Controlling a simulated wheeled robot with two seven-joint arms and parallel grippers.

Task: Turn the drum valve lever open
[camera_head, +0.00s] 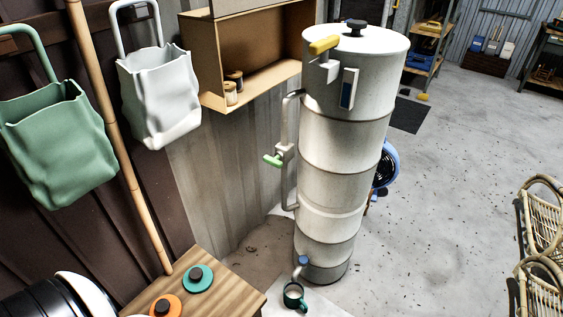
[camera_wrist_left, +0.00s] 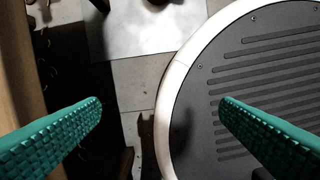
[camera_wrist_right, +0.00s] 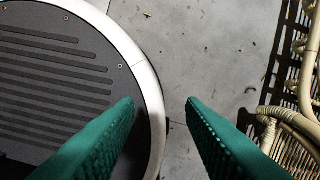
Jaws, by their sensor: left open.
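A tall pale drum (camera_head: 342,150) stands upright on the floor in the middle of the head view. A yellow lever (camera_head: 324,45) sticks out near its top. A green lever (camera_head: 272,160) sits on the pipe (camera_head: 290,120) along its left side. A small blue-topped tap (camera_head: 303,262) is at its foot. I cannot tell which handle is the valve lever. My left gripper (camera_wrist_left: 162,102) is open and empty in the left wrist view. My right gripper (camera_wrist_right: 160,103) is open and empty in the right wrist view. Neither gripper shows in the head view.
A green mug (camera_head: 294,297) stands below the tap. A wooden table (camera_head: 236,291) with teal and orange knobbed discs is at front left. A cardboard-coloured shelf (camera_head: 262,52) and hanging bags (camera_head: 160,95) are on the left. Rattan baskets (camera_head: 541,225) stand at right. Floor right of the drum is mostly clear.

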